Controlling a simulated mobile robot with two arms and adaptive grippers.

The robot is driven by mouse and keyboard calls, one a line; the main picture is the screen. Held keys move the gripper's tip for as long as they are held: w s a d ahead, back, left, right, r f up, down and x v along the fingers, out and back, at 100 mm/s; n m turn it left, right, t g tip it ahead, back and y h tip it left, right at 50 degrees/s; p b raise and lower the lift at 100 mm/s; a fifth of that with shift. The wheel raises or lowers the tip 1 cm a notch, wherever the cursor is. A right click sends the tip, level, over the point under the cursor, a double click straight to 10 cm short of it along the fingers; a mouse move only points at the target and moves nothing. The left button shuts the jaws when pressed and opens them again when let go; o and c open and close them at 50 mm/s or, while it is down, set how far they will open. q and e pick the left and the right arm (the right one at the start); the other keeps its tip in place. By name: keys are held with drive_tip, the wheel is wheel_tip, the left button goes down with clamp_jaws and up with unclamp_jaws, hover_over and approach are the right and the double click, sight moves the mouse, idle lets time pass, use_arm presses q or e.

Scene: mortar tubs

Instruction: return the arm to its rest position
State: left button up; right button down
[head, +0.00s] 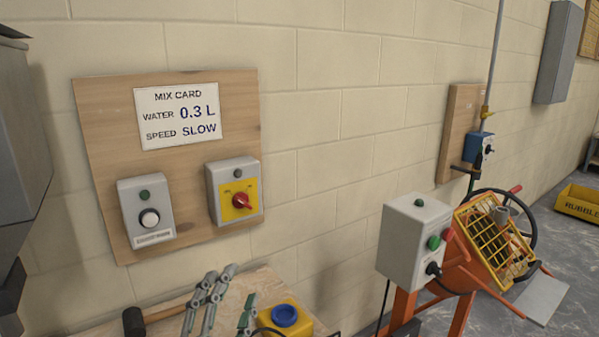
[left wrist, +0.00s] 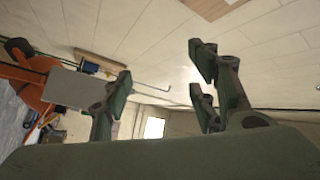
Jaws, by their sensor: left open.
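My left gripper (head: 226,304) shows at the bottom of the head view, above the workbench and below the wooden board. Its fingers are apart, with nothing between them. In the left wrist view the fingers of the left gripper (left wrist: 160,92) are also spread and empty, with the wall and ceiling beyond. The rest of the left arm is mostly out of the head view. My right gripper is not in view.
A wooden board (head: 108,110) on the wall carries a mix card (head: 178,115) and two switch boxes. A yellow container with a blue cap (head: 285,315) stands on the bench (head: 262,281), right of the gripper. An orange mixer (head: 462,283) stands at right.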

use_arm(q)
drive_tip(key=s+a+f+n+g+y, duration=0.3)
drive_tip(key=a+f+n+g, duration=0.1)
drive_tip(key=f, duration=0.5)
drive_tip(key=s+a+f+n+g+y, duration=0.2)
drive_tip(key=s+a+f+n+g, duration=0.15)
drive_tip(key=f, duration=0.55)
drive_tip(key=s+a+f+n+g, duration=0.1)
drive_tip(key=s+f+n+g, duration=0.1)
drive_tip(key=s+f+g, duration=0.6)
drive_tip(key=s+a+f+n+g, duration=0.15)
drive_tip(key=s+f, duration=0.45)
drive_tip(key=s, duration=0.6)
wheel_tip(320, 180, down, 24)
drive_tip(key=d+g, duration=0.1)
drive_tip(key=s+a+f+g, duration=0.1)
drive_tip(key=s+a+f, duration=0.2)
drive_tip(key=s+f, duration=1.4)
drive_tip(key=shift+s+f+g+h, duration=0.3)
drive_tip(key=shift+s+f, duration=0.05)
drive_tip(key=shift+f, duration=0.05)
